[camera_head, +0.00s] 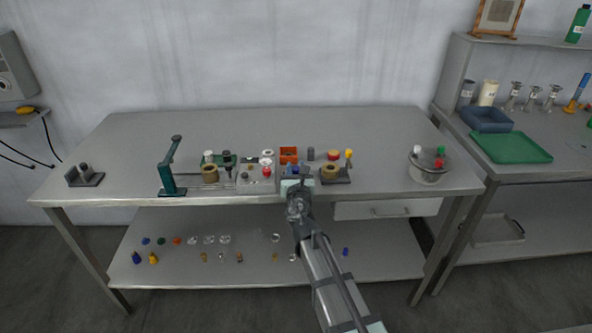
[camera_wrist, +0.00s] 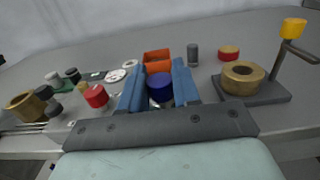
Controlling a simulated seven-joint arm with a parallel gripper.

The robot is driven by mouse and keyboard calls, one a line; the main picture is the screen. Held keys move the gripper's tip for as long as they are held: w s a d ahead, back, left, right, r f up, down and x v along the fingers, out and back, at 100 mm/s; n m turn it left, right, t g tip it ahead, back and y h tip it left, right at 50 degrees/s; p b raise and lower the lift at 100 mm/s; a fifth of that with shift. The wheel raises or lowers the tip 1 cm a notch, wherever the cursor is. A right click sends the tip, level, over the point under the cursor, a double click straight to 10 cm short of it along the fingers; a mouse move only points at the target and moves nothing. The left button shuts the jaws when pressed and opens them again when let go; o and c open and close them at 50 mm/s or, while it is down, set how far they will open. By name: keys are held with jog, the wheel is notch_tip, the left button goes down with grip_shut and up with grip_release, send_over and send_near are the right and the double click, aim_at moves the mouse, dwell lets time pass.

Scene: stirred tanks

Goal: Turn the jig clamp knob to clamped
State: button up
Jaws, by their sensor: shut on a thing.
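My gripper (camera_wrist: 160,78) is at the front edge of the bench, its two blue fingers on either side of a dark blue round knob (camera_wrist: 160,88). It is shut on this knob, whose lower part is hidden. In the head view my gripper (camera_head: 297,186) covers much of that spot. To the right, a dark base (camera_wrist: 268,94) carries a brass ring (camera_wrist: 243,70) and a bent post with a yellow knob (camera_wrist: 294,27). No label shows which knob is the jig clamp's.
An orange open box (camera_wrist: 157,56) stands just behind my fingers, with a grey cylinder (camera_wrist: 193,54) to its right. A red knob (camera_wrist: 96,95) and another brass ring (camera_wrist: 24,107) are at left. A steel pot (camera_head: 428,174) stands farther right.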

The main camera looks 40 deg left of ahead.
jog(key=o, duration=0.9)
jog(key=v, duration=1.3)
jog(key=shift+s+d, duration=0.25)
jog(key=shift+s, duration=0.1)
